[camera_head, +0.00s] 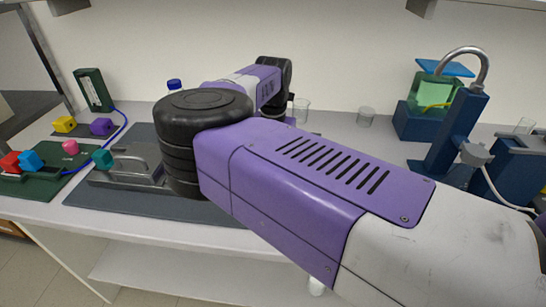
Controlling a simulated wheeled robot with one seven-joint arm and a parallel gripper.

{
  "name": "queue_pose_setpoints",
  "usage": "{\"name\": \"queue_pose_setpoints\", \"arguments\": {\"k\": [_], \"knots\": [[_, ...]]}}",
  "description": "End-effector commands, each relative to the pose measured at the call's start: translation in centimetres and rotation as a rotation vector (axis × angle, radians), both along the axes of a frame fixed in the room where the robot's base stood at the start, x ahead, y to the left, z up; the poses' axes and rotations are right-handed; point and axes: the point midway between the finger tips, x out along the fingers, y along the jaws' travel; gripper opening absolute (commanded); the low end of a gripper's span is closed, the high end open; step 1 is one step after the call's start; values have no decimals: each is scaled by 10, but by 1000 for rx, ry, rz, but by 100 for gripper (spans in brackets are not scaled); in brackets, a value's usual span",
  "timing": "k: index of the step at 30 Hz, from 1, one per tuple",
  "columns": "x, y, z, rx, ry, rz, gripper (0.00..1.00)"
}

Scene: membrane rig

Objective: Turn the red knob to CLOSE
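A red knob-like block (11,162) sits at the far left edge, on a dark green board (42,183). A blue one (30,160) is right beside it and a pink one (70,147) is farther right. Any CLOSE marking is too small to read. My gripper does not show; my purple and white arm fills the middle and right, and its far end lies behind its own links.
A teal block (102,159) stands near a metal fixture (130,168) on a dark mat (205,210). Yellow (64,124) and purple (102,126) blocks lie behind. A blue tube crosses the left side. Blue apparatus (450,135) and glass beakers (365,117) stand right.

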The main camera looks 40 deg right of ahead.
Motion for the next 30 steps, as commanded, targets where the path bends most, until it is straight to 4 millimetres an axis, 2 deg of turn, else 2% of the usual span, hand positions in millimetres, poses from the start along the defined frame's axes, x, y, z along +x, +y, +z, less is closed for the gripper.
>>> {"name": "queue_pose_setpoints", "arguments": {"k": [15,16,19,30], "knots": [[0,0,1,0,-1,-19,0],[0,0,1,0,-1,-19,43],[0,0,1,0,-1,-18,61],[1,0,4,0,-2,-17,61]]}}
